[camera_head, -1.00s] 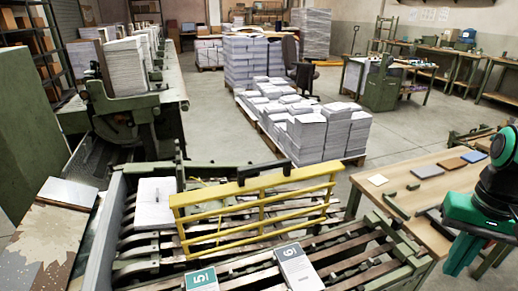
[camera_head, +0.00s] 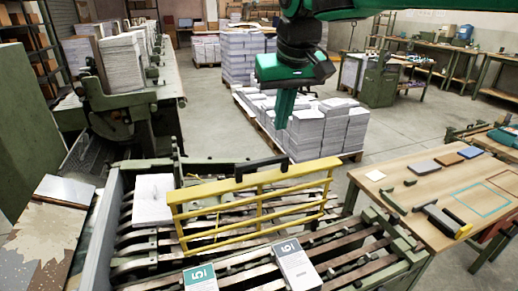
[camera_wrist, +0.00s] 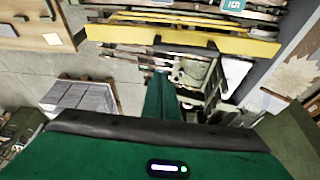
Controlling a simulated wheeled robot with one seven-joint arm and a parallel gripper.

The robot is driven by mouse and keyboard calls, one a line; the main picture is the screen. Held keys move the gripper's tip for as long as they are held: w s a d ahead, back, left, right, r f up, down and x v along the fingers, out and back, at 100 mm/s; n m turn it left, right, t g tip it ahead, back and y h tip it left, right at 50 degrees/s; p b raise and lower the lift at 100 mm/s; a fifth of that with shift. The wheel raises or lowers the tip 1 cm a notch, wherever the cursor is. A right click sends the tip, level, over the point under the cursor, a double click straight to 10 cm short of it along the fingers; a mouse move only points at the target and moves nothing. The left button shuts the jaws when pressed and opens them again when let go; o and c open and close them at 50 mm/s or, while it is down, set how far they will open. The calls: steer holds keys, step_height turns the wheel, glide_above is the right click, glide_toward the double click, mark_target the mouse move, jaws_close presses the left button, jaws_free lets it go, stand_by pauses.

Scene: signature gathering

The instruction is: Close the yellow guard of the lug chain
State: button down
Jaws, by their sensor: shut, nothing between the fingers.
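The yellow guard (camera_head: 255,208) is a barred frame standing raised and tilted over the lug chain (camera_head: 330,240). A black handle (camera_head: 262,167) sits on its top bar. In the wrist view the guard (camera_wrist: 180,35) crosses the upper part as a yellow bar. My gripper (camera_head: 283,122) is green, points down and is shut and empty. In the head view it appears above and behind the guard's top bar, apart from it. In the wrist view my gripper's fingers (camera_wrist: 160,75) point toward the guard, with a gap between.
A white paper stack (camera_head: 153,200) lies left of the guard. Blocks marked 5 (camera_head: 200,279) and 6 (camera_head: 294,265) lie on the chain. A wooden table (camera_head: 450,190) with small items stands right. Paper stacks (camera_head: 320,130) stand on a pallet behind.

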steer(key=a+r, duration=0.1)
steer(key=a, duration=0.4)
glide_above(259, 174)
steer(key=shift+n+y, duration=0.3)
steer(key=shift+n, duration=0.1)
steer(key=shift+f, duration=4.45)
